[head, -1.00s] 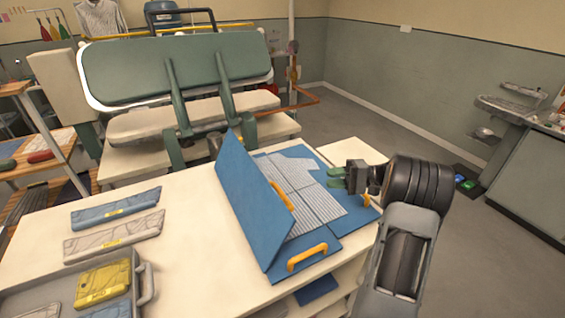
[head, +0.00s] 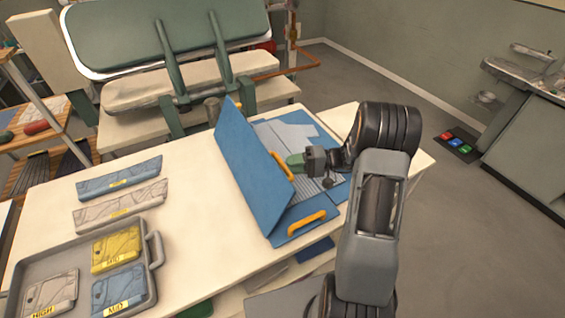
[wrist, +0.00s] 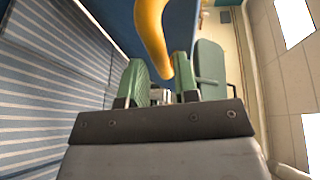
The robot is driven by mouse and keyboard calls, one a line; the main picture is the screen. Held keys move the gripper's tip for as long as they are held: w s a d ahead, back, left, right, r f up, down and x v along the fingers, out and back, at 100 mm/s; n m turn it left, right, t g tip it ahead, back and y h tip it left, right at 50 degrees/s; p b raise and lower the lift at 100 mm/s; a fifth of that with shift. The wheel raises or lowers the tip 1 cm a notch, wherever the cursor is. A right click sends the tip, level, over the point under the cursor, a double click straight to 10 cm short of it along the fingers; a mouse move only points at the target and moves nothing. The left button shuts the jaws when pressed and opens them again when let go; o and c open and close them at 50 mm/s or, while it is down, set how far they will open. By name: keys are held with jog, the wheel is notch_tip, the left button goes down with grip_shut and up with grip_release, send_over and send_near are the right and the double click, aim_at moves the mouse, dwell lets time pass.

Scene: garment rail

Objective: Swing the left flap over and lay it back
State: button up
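The left flap (head: 246,160) of the blue folding board stands raised at a steep tilt. A yellow handle (head: 281,165) is on its edge. A striped grey-blue garment (head: 290,131) lies on the board to the right of the flap, partly hidden by my arm. My gripper (head: 291,162) is over the garment, with its green fingers right at the flap's handle. In the wrist view the fingers (wrist: 161,83) are apart, and the curved end of the yellow handle (wrist: 152,35) reaches down to the gap between their tips. I cannot tell whether they touch it.
A second yellow handle (head: 306,222) is on the board's front panel. Left of the flap, the white tabletop (head: 195,190) is clear. Farther left are folded garments (head: 120,205) and a grey tray (head: 150,306) with labelled packs. A green pressing machine (head: 165,40) stands behind.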

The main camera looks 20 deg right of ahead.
aim_at(283, 164)
jog(key=shift+p+x, duration=0.35)
jog(key=shift+x, duration=1.35)
grip_shut()
